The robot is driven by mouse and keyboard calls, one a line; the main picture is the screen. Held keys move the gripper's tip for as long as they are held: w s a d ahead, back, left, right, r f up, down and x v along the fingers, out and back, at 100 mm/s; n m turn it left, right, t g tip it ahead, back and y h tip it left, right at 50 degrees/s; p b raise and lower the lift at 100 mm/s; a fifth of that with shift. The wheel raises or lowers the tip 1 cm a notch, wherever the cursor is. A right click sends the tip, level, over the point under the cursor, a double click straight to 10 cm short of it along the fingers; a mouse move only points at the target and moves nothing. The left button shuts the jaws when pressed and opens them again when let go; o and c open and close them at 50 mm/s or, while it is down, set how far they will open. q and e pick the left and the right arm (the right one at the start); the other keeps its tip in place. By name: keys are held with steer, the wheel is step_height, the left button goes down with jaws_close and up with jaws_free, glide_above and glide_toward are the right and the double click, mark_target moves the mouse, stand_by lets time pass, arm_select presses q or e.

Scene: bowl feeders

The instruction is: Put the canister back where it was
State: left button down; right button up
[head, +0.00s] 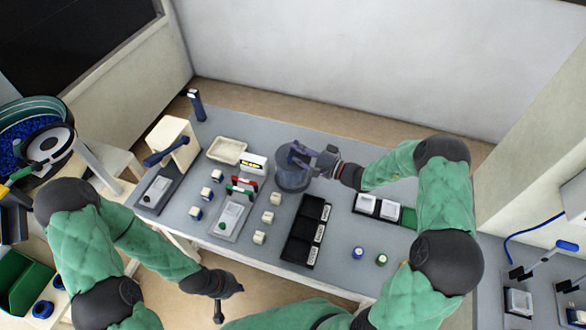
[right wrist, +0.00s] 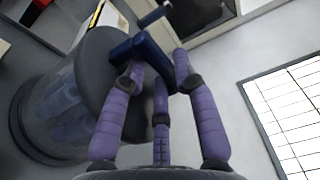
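The canister (head: 292,178) is a see-through grey cylinder with a dark lid and a blue handle, at the back middle of the table. In the right wrist view the canister (right wrist: 68,105) fills the left side, with bluish contents seen through its wall. My right gripper (head: 302,154) reaches in from the right at the lid. In the wrist view its purple fingers (right wrist: 157,72) close around the blue handle (right wrist: 140,48). I cannot tell whether the canister's base touches the table. My left gripper (head: 219,308) hangs in front of the table's front edge, away from the canister; its fingers are unclear.
Left of the canister are a white-and-yellow labelled box (head: 253,163), a beige tray (head: 227,150) and small white-topped blocks. A black compartment tray (head: 298,228) lies in front. White pieces (head: 378,206) sit at right. Bare table shows around the small blue and green caps.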

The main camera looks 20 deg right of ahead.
steer(key=shift+w+a, duration=0.15)
jaws_close()
steer(key=shift+r, duration=0.1)
steer(key=shift+r, duration=0.1)
